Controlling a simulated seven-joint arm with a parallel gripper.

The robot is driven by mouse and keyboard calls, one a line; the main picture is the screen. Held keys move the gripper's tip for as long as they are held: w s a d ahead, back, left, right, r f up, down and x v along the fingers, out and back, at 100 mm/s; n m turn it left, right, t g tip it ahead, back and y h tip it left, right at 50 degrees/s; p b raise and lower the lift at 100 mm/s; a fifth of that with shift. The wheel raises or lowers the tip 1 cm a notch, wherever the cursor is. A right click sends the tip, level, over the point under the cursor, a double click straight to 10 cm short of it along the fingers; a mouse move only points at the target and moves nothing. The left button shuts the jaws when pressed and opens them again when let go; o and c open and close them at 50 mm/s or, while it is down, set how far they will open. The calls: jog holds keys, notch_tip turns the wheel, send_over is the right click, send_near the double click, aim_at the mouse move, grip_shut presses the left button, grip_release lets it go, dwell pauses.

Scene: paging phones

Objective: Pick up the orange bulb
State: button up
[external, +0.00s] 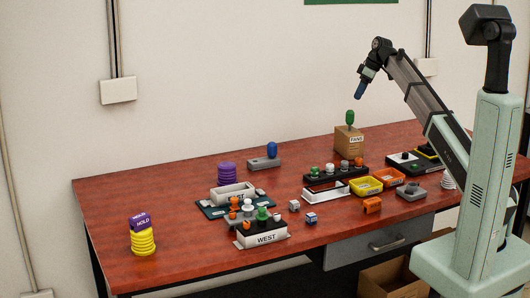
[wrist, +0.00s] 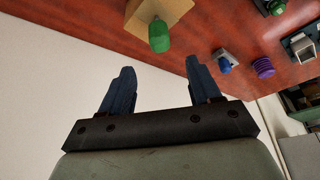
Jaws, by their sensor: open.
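Several small orange bulb-like pieces show in the external view. One orange bulb (external: 359,162) stands at the right end of the black rack (external: 322,177). Other orange pieces (external: 233,214) stand in and by the white WEST tray (external: 262,239) at the front. I cannot tell which is the task's orange bulb. My gripper (external: 360,90) is high above the back of the table, up and right of the green bulb on the box. In the wrist view my gripper (wrist: 160,64) is open with nothing between its fingers; no orange bulb shows there.
A green bulb (external: 350,117) tops the cardboard box (external: 348,143). A blue bulb (external: 271,150) stands on a grey base. Yellow (external: 364,186) and orange bins (external: 389,176) lie right of the rack. Purple (external: 226,172) and yellow stacks (external: 143,242) stand left. The table's left part is mostly clear.

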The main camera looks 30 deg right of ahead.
jog(key=a+f+n, duration=0.1)
jog(key=a, duration=0.7)
jog(key=n+g+h, duration=0.3)
jog(key=n, duration=0.8)
send_over(358, 159)
jog(key=f, duration=1.4)
jog(key=shift+w+d+f, duration=0.15)
jog(key=shift+w+f, duration=0.05)
jog(key=shift+f, duration=0.15)
jog(key=shift+s+f, duration=0.15)
jog(key=shift+f, duration=2.45)
jog(key=shift+c, duration=0.3)
